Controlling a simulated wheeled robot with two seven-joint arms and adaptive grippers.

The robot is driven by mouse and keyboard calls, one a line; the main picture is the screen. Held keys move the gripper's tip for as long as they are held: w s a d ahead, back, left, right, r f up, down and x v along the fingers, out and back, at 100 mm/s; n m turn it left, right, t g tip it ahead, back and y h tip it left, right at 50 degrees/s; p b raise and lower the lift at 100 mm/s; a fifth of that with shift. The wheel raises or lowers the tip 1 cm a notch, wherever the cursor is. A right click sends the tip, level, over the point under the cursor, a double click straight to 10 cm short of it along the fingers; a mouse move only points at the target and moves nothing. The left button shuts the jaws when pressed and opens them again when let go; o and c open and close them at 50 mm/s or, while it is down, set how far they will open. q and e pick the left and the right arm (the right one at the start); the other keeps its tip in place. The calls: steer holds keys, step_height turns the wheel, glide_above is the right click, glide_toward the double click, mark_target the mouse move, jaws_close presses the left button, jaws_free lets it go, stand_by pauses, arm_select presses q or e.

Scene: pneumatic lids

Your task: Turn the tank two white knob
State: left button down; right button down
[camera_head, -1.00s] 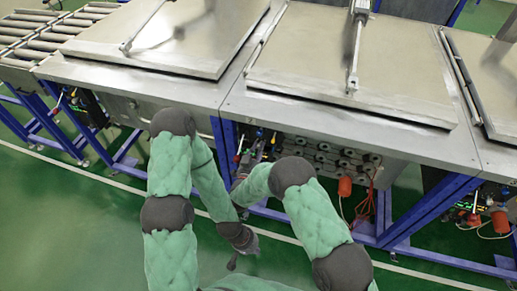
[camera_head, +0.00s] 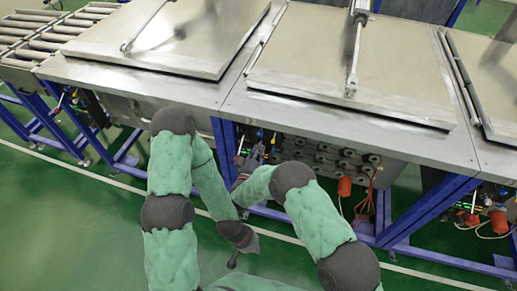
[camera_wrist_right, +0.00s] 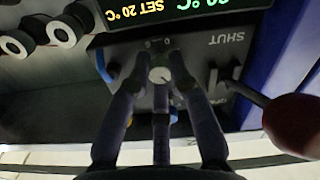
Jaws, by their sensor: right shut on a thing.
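The white knob (camera_wrist_right: 160,75) is on the dark control panel (camera_wrist_right: 200,72) in the right wrist view. My right gripper (camera_wrist_right: 158,62) is shut on it, with its fingers around the knob and partly covering it. In the head view my right gripper (camera_head: 257,153) reaches under the middle tank's front edge; the knob cannot be made out there. My left gripper (camera_head: 233,263) hangs low in front of the tanks, away from the panel; its finger opening is too small to tell.
A lit display (camera_wrist_right: 185,12) sits beside the knob. A red-ended lever (camera_wrist_right: 290,118) near a "SHUT" label is close on the right. White round fittings (camera_wrist_right: 62,33) are at left. The steel tank lid (camera_head: 310,60) is above, and a blue frame leg (camera_head: 228,140) stands nearby.

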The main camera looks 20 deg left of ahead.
steer(key=n+p, duration=0.2)
steer(key=n, duration=1)
stand_by(0.5)
steer(key=c, duration=1.1)
jaws_free()
steer(key=shift+c, duration=0.2)
